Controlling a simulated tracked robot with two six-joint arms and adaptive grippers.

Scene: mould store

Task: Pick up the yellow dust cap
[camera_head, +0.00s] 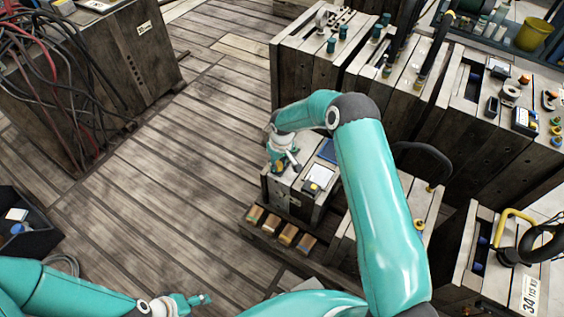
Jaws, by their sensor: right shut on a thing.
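My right gripper (281,165) is over the top of a low wooden-sided mould block (312,205) near the middle of the view. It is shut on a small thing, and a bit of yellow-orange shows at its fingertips. This looks like the yellow dust cap, mostly hidden by the fingers. I cannot tell whether it is clear of the block top. My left gripper (201,299) is low at the bottom of the view, away from the blocks, and is too small to tell if open.
Several small brown blocks (287,234) lie in front. Taller mould blocks (305,62) stand behind and to the right. The plank floor (170,170) at left is clear.

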